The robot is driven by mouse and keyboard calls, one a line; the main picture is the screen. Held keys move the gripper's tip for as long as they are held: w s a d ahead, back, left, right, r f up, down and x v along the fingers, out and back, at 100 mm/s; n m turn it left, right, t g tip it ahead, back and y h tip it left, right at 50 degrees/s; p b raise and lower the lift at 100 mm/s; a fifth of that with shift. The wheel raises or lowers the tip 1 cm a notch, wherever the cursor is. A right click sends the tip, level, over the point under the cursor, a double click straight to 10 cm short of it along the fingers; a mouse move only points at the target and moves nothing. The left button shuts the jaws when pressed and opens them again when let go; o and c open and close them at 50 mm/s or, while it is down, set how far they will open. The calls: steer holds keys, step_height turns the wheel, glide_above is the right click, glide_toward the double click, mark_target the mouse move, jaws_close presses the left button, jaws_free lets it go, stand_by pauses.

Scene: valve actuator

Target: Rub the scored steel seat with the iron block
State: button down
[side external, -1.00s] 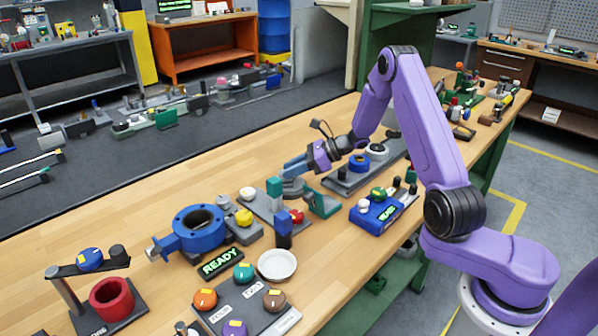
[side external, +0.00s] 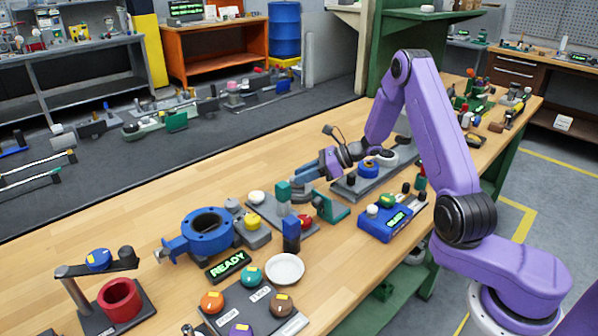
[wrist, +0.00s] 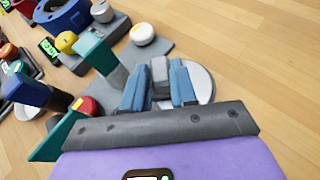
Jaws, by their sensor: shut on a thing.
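My gripper (wrist: 158,84) is shut on a grey iron block (wrist: 159,68), held between its two blue fingers in the wrist view. A round, pale grey disc (wrist: 201,82), which looks like the steel seat, lies directly under or just behind the block. Whether they touch cannot be told, and the fingers hide part of the disc. No scoring can be made out. In the side view my gripper (side external: 297,174) is low over the bench, beside a teal-topped post (side external: 283,191); the block is too small to tell there.
A green bracket (side external: 329,207) and a red knob (side external: 305,222) stand close in front of my gripper. A blue valve body (side external: 208,229) is to the left, a blue switch box (side external: 383,222) to the right. Bare bench (side external: 240,150) lies behind.

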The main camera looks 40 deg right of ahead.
steer(key=shift+s, duration=1.25)
steer(key=shift+s+r, duration=0.15)
step_height(320, 180, up, 8)
